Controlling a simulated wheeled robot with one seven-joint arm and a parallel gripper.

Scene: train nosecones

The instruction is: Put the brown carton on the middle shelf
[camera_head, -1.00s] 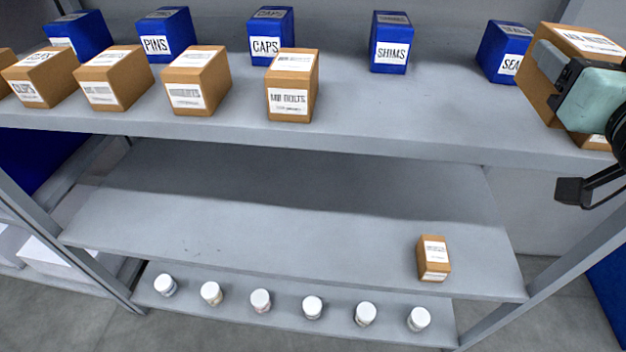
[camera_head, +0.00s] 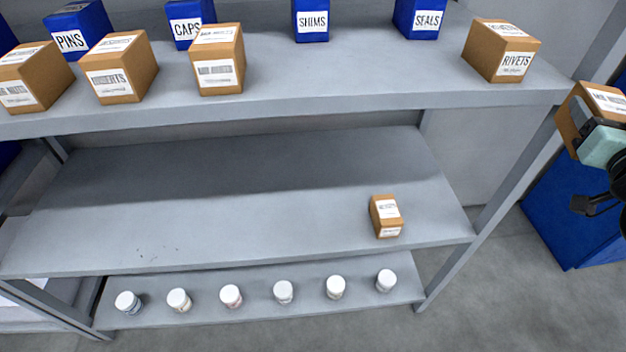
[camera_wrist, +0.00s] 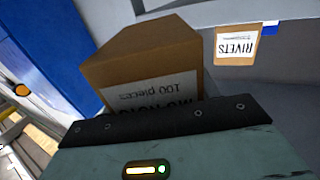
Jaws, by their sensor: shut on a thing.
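A brown carton (camera_head: 567,128) with a white label is held in my gripper (camera_head: 590,137) at the right edge of the head view, just right of the shelf unit's right post. In the wrist view the carton (camera_wrist: 145,55) fills the upper middle, its label upside down and partly hidden by my gripper (camera_wrist: 165,120). My gripper is shut on it, clear of the shelves. The middle shelf (camera_head: 230,220) is grey and mostly bare. A smaller brown carton (camera_head: 386,218) stands upright near its right end.
The top shelf (camera_head: 330,85) holds brown cartons in front, including RIVETS (camera_head: 500,50) at the right end, and blue boxes (camera_head: 311,20) behind. White-lidded jars (camera_head: 283,292) line the bottom shelf. A blue bin (camera_head: 570,215) stands right of the post (camera_head: 500,195).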

